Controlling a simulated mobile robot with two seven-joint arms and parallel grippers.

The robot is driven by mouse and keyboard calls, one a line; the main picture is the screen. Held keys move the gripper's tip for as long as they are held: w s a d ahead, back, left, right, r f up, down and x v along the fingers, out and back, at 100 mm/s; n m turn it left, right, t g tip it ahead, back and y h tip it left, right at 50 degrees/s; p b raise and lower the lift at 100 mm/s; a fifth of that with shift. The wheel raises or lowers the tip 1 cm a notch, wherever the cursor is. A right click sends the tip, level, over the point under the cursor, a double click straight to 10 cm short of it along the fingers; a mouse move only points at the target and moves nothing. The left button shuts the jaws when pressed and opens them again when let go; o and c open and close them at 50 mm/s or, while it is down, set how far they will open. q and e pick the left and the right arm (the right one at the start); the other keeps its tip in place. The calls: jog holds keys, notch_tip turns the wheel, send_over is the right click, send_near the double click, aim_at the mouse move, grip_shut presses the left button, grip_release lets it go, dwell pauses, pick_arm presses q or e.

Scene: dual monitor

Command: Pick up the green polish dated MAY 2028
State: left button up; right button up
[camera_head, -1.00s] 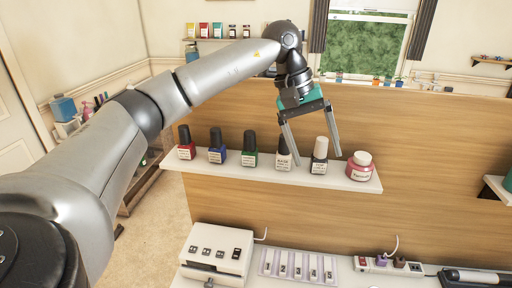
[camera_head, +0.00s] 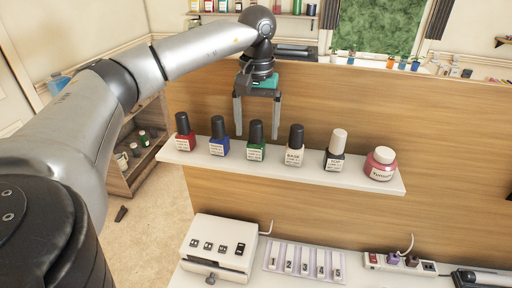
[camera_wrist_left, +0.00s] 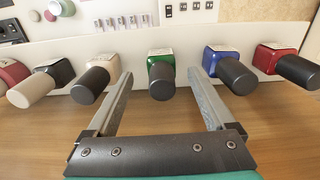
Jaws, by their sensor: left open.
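The green polish (camera_head: 256,143) stands upright on the white shelf, with a black cap and a white label whose date is too small to read. The blue polish (camera_head: 219,138) is left of the green one. The base coat bottle (camera_head: 294,147) is right of it. My right gripper is not in view.
The white shelf (camera_head: 290,176) also holds a red polish (camera_head: 185,134), a top coat bottle (camera_head: 335,152) and a pink remover jar (camera_head: 380,164). Below are a white box (camera_head: 218,247), a numbered tray (camera_head: 302,263) and a power strip (camera_head: 399,263). Neighbouring bottles leave narrow gaps.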

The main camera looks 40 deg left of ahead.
aim_at(256, 144)
pick_arm(q)
jog(key=shift+w+a+f+p, duration=0.1)
jog(key=shift+f+p, duration=0.2)
jog(key=shift+f, duration=1.1)
jog(key=shift+a+f+p, duration=0.1)
jog(key=shift+f+p, duration=0.2)
jog(key=shift+f, duration=1.1)
grip_shut()
